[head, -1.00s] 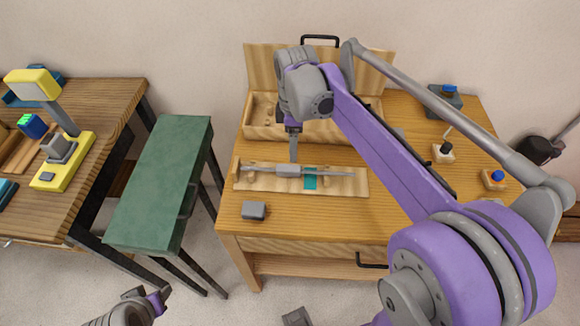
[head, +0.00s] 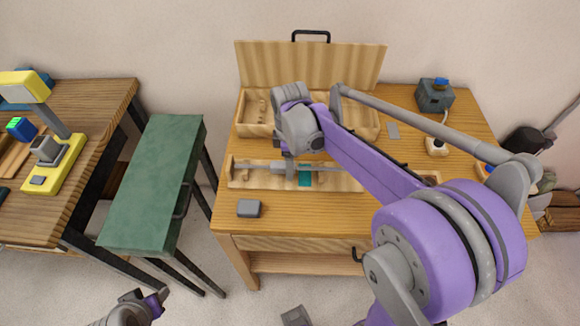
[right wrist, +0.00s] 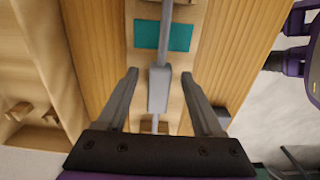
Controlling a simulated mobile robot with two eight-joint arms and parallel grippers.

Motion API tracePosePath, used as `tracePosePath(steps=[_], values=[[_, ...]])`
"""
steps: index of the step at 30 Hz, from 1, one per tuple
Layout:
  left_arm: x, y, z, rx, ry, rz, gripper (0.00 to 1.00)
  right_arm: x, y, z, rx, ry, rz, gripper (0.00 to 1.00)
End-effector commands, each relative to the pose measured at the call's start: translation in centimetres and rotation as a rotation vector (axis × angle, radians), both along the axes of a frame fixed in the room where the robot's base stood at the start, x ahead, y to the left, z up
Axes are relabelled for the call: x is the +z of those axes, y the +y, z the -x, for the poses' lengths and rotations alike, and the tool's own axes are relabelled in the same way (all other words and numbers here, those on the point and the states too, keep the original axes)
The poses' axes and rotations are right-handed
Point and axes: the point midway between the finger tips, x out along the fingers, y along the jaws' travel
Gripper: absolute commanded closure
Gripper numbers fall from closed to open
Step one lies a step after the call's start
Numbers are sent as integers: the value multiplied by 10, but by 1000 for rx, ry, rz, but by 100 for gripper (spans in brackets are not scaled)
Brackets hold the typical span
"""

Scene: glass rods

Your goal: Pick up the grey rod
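The grey rod (head: 262,166) lies across a wooden holder (head: 335,181) on the table, with a thicker grey block-like section near its middle. In the right wrist view the rod (right wrist: 159,88) runs lengthwise between the two fingers of my right gripper (right wrist: 165,90). The fingers are open, one on each side of the thick section, and apart from it. In the head view my right gripper (head: 289,168) points down at the rod and hides part of it. My left gripper (head: 148,300) is at the bottom left, away from the table; its fingers are not clear.
A teal patch (head: 305,178) lies on the holder under the rod. An open wooden case (head: 310,65) stands behind. A small grey box (head: 249,208) sits at the front left of the table. A green bench (head: 155,185) stands to the left.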

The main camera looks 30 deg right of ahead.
Motion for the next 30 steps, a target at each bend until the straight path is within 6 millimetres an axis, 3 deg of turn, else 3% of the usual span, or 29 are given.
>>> tracePosePath(steps=[1, 11, 23, 30], values=[[0, 0, 0, 0, 0, 0, 50, 0, 0, 0, 0, 0, 0, 43], [0, 0, 0, 0, 0, 0, 50, 0, 0, 0, 0, 0, 0, 100], [0, 0, 0, 0, 0, 0, 50, 4, 0, 0, 0, 0, 0, 100], [5, 0, -1, 0, -2, 0, 50, 45, 0, 0, 0, 0, 0, 100]])
